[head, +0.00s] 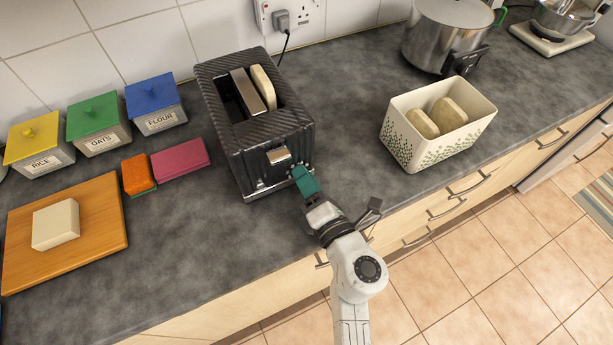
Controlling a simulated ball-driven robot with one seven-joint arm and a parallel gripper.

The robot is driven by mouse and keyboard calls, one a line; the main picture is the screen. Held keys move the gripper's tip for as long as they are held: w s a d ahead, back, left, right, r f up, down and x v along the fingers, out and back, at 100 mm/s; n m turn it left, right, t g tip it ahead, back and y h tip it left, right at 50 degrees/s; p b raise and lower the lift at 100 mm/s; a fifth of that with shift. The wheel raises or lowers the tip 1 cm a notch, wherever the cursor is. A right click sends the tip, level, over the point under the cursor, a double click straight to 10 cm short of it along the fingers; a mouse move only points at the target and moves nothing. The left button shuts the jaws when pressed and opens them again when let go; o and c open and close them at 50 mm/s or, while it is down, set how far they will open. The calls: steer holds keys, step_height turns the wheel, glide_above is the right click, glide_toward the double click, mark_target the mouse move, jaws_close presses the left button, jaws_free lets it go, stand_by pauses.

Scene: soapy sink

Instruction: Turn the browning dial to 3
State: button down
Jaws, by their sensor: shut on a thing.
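The black ribbed toaster (226,90) stands on the counter near the wall, with a slice of bread (263,86) upright in its right slot. A silver lever (278,155) sticks out of its front face. My gripper (303,180), with teal fingers, is at the lower right of that front face and is shut on the browning dial. The fingers hide the dial, so its marks and setting cannot be read.
A patterned bread bin (397,143) holding two loaves stands to the right, with a steel pot (425,42) behind it. A wooden board (107,222) with a pale block (56,224), sponges (180,158) and labelled tins (97,118) lie left. The counter front is clear.

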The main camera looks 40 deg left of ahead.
stand_by(0.3)
steer(key=c, duration=0.9)
jaws_free()
steer(key=v, duration=1.1)
steer(key=shift+f, duration=0.1)
steer(key=shift+w, duration=0.1)
